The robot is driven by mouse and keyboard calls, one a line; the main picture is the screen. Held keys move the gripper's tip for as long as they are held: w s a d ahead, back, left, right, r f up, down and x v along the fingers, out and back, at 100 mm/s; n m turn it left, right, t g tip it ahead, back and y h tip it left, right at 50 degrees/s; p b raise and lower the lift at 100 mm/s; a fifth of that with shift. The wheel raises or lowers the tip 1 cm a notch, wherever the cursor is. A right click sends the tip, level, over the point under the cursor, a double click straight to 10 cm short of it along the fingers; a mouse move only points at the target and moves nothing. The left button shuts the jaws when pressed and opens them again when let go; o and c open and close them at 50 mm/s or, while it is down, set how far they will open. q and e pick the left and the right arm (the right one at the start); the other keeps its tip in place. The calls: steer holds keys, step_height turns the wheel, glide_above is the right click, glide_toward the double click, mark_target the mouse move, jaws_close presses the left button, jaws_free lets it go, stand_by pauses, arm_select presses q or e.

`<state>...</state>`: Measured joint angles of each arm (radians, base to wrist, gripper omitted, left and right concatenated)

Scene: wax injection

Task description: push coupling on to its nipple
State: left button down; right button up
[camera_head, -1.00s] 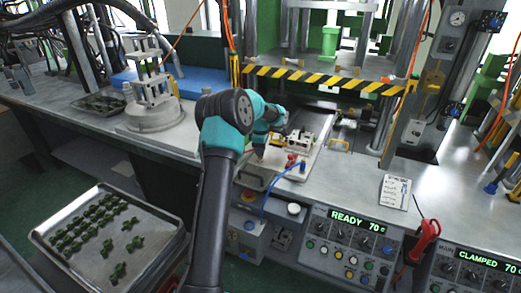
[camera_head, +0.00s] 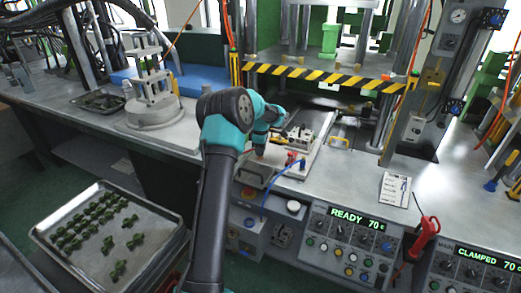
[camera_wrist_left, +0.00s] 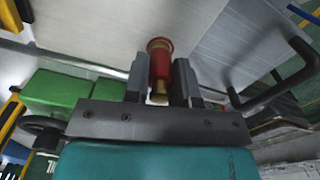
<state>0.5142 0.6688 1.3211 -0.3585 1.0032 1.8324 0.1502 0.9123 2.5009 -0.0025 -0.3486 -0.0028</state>
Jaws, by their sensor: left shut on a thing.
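My left gripper (camera_head: 260,153) points down over the pale plate (camera_head: 278,175) of the mould on the bench. In the left wrist view, my left gripper (camera_wrist_left: 160,78) has its two dark fingers on either side of a red coupling (camera_wrist_left: 160,50) with a brass-coloured end, and is shut on it. In the head view a small red fitting (camera_head: 291,157) and a blue fitting (camera_head: 302,164) stand on the plate, right of the gripper. A blue hose runs from the blue fitting. I cannot make out the coupling's nipple, nor whether the two touch. My right gripper is out of view.
A striped guard bar (camera_head: 325,75) crosses the press behind the plate. A control panel (camera_head: 350,245) reading READY 70 C is in front. A tray of green pieces (camera_head: 150,215) lies lower left. A dark handle (camera_wrist_left: 285,75) is close right of the fingers in the wrist view.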

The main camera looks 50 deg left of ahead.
arm_select(q)
steer(key=c, duration=0.9)
jaws_free()
steer(key=shift+f, duration=0.1)
steer(key=shift+o, duration=0.2)
step_height(320, 180, up, 18)
steer(key=shift+f, duration=0.25)
